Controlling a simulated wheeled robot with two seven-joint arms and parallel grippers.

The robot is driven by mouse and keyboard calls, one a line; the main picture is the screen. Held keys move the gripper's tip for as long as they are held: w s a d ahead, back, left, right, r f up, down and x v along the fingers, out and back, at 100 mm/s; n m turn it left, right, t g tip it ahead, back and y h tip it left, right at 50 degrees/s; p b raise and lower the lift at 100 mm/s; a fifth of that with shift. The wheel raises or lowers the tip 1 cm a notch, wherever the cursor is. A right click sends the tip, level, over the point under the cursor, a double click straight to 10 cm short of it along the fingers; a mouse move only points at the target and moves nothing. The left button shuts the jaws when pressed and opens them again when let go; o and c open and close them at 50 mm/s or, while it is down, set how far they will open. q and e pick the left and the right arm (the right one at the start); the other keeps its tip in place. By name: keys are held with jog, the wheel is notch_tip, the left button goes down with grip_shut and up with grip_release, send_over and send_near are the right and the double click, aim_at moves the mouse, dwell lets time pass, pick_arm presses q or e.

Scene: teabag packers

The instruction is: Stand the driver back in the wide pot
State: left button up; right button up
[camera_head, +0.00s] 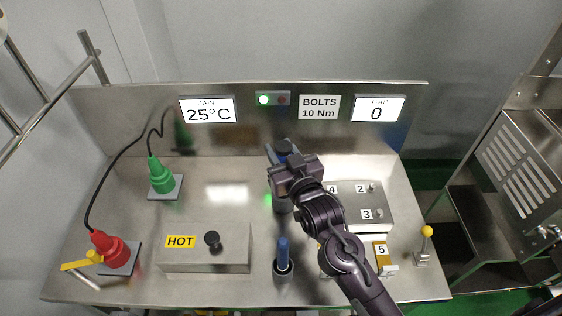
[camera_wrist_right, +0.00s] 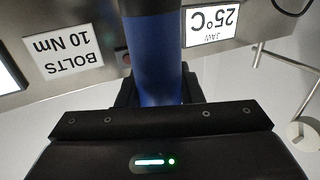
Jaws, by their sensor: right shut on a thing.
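My right gripper (camera_head: 288,168) is shut on the driver, whose blue handle (camera_wrist_right: 155,60) fills the space between the fingers in the right wrist view. In the head view only a bit of blue (camera_head: 270,154) and a dark round end show beside the gripper; the rest is hidden behind it. A dark cylinder (camera_head: 282,205) shows just below the gripper; I cannot tell whether it is a pot or part of the driver. Nearer the front, a second blue handle (camera_head: 283,249) stands upright in a dark pot (camera_head: 283,270). My left gripper is not in view.
A steel box marked HOT (camera_head: 205,258) with a black knob stands left of the front pot. A numbered steel block (camera_head: 378,212) lies right of my gripper. Green (camera_head: 161,178) and red (camera_head: 111,251) cone-shaped things with cables stand at left. A yellow-knobbed lever (camera_head: 426,233) is at right.

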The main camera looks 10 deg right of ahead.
jog(key=shift+f, duration=2.15)
jog(key=o, duration=1.1)
jog(key=shift+c, duration=0.2)
jog(key=s+d+b, duration=0.2)
jog(key=s, duration=1)
jog(key=shift+d+r, duration=0.15)
jog(key=shift+r, duration=0.1)
